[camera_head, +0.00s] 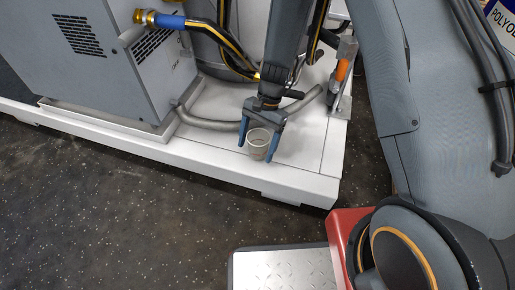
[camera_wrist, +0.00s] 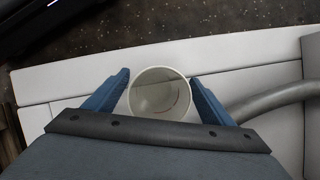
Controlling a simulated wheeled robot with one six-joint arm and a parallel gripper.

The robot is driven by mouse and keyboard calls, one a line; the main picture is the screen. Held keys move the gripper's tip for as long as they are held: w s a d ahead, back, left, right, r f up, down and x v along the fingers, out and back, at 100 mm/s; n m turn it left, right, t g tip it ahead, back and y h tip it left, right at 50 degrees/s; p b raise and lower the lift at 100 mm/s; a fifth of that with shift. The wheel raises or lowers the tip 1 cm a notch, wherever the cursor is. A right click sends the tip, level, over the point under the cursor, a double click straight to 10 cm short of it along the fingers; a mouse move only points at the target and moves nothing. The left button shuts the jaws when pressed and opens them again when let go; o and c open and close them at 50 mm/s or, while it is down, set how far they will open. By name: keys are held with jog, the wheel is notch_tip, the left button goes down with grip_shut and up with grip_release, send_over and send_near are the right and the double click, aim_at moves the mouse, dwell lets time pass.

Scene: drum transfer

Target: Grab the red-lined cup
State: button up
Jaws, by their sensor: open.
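The cup (camera_head: 258,143) is small, whitish and open at the top, and stands upright on the white platform near its front edge. In the wrist view the cup (camera_wrist: 160,94) shows a thin red line on its inner wall. My gripper (camera_head: 258,148) is open, with its blue fingers on either side of the cup. In the wrist view my gripper (camera_wrist: 160,100) has one finger left and one right of the cup, with the cup between them. Whether the fingers touch the cup is hard to tell.
The white platform (camera_head: 200,150) has a grey hose (camera_head: 205,124) lying behind the cup. A grey cabinet (camera_head: 95,60) stands at the left. An orange-handled tool (camera_head: 342,70) is at the right. Dark speckled floor (camera_head: 130,220) lies in front.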

jog(key=shift+s+a+f, duration=0.15)
jog(key=shift+s+f, duration=0.05)
jog(key=shift+f, duration=0.4)
jog(key=shift+c, duration=0.6)
jog(key=c, duration=1)
jog(key=shift+r, duration=0.15)
